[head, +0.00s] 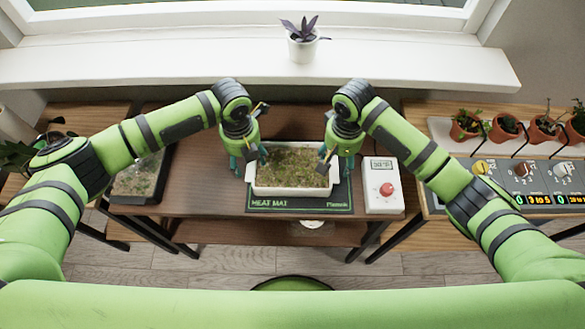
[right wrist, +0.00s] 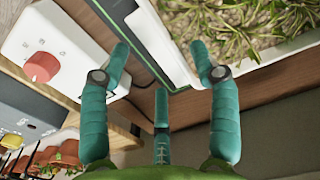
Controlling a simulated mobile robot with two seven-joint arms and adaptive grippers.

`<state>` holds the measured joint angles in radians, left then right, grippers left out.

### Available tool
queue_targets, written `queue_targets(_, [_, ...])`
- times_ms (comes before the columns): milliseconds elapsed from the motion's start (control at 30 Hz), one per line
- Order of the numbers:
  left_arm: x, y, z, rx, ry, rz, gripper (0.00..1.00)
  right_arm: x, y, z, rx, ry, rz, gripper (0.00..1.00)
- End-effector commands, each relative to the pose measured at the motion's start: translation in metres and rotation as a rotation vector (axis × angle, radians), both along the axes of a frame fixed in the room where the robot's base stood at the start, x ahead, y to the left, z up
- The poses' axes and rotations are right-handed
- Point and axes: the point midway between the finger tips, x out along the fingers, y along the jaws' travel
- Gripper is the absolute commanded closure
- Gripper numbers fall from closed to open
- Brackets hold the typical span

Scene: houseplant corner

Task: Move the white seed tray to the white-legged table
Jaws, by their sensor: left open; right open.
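The white seed tray (head: 292,191), filled with mossy greenery, sits on the black heat mat (head: 270,204) on the middle brown table (head: 180,200). My left gripper (head: 249,163) is open at the tray's left end. My right gripper (head: 338,165) is open at its right end. In the right wrist view the teal fingers (right wrist: 160,58) are spread, with the tray's white edge (right wrist: 160,40) passing between them in the picture. I cannot tell whether either gripper touches the tray. No white table legs can be made out; the visible legs are dark.
A white controller box with a red knob (head: 383,200) stands right of the mat. A dark tray of seedlings (head: 140,182) stands at the left. Several terracotta pots and a grey dial panel (head: 535,175) are on the right table. A white potted plant (head: 302,48) stands on the windowsill.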

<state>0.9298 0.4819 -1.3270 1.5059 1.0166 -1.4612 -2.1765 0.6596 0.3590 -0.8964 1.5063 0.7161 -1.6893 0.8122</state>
Motion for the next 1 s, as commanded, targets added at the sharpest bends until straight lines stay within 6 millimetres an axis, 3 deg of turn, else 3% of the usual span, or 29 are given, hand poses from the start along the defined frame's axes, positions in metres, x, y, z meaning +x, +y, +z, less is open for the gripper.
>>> queue_targets(200, [0.000, 0.000, -0.020, 0.001, 0.001, 0.001, 0.38, 0.000, 0.000, -0.021, 0.000, 0.002, 0.000, 0.38])
queue_targets(533, [0.000, 0.000, -0.023, 0.000, -0.001, 0.000, 0.38, 0.000, 0.000, -0.023, 0.001, 0.000, 0.001, 0.38])
queue_targets(600, [0.000, 0.000, -0.023, 0.000, -0.001, 0.000, 0.66, 0.000, 0.000, -0.023, 0.001, 0.000, 0.001, 0.66])
queue_targets(700, [0.000, 0.000, -0.023, 0.000, -0.001, 0.000, 1.00, 0.000, 0.000, -0.023, 0.001, 0.000, 0.001, 1.00])
queue_targets(1000, [0.000, 0.000, -0.022, 0.000, -0.002, 0.000, 1.00, 0.000, 0.000, -0.023, 0.001, -0.001, 0.001, 1.00])
